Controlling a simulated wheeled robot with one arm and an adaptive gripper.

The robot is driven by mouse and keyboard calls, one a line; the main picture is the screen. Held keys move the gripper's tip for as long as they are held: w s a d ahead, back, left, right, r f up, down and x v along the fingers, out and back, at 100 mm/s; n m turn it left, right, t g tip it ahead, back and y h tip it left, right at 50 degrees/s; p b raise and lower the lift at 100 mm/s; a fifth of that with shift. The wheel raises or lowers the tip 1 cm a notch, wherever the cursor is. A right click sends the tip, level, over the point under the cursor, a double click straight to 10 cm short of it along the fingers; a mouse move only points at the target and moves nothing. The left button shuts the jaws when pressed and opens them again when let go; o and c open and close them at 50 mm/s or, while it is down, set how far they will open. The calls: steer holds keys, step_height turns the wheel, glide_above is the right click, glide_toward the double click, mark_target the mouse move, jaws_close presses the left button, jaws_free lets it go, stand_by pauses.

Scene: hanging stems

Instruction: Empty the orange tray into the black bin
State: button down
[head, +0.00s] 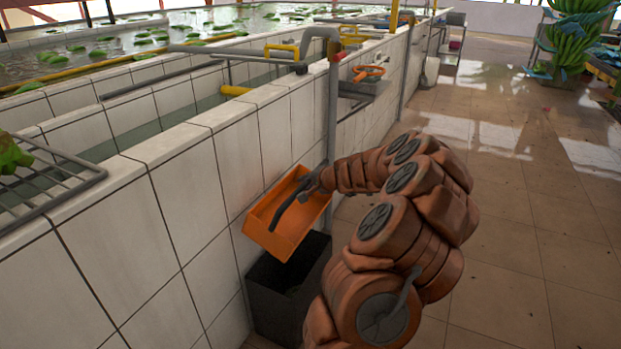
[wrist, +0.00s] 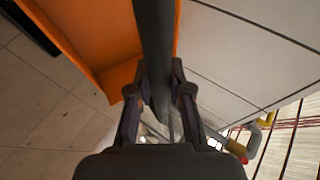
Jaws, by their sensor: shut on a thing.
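The orange tray (head: 268,222) is tilted in the air beside the white tiled wall, its open side facing the camera. I see no loose contents in it. A dark curved bar (head: 287,208) runs across the tray. My gripper (head: 318,182) is at the tray's upper right edge, shut on this bar. In the wrist view the bar (wrist: 155,35) comes out between my fingers (wrist: 160,92) over the orange tray (wrist: 100,35). I cannot tell how the bar is joined to the tray. The black bin (head: 275,322) stands on the floor below the tray, its inside mostly dark and partly covered.
The tiled tank wall (head: 130,250) is close on the left, with a wire rack (head: 60,185) on its ledge. A grey pipe (head: 333,100) stands behind the tray, and an orange valve wheel (head: 369,72) is beyond. The tiled floor (head: 530,240) at the right is clear.

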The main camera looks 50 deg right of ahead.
steer(key=w+g+p, duration=0.1)
steer(key=p, duration=0.3)
steer(key=w+r+g+p, duration=0.1)
steer(key=p, duration=0.4)
steer(key=w+a+g+p, duration=0.1)
steer(key=w+p, duration=0.1)
steer(key=p, duration=0.2)
steer(key=shift+w+a+r+n, duration=0.1)
steer(key=shift+r+n, duration=0.3)
steer(key=p, duration=0.2)
steer(key=w+g+p, duration=0.1)
steer(key=p, duration=0.2)
steer(key=shift+a+h, duration=0.25)
steer(key=shift+h, duration=0.05)
steer(key=shift+w+d+r+p, duration=0.15)
steer(key=shift+w+p, duration=0.15)
steer(key=shift+p, duration=0.9)
steer(key=w+g+p, duration=0.1)
steer(key=p, duration=0.4)
steer(key=shift+a+n+p, duration=0.3)
steer(key=p, duration=0.5)
steer(key=shift+w+d+g+h, duration=0.2)
steer(key=shift+w+g+h, duration=0.05)
steer(key=shift+g+h, duration=0.05)
steer(key=p, duration=0.5)
steer(key=shift+w+a+r, duration=0.1)
steer(key=shift+w+a, duration=0.05)
steer(key=shift+w, duration=0.1)
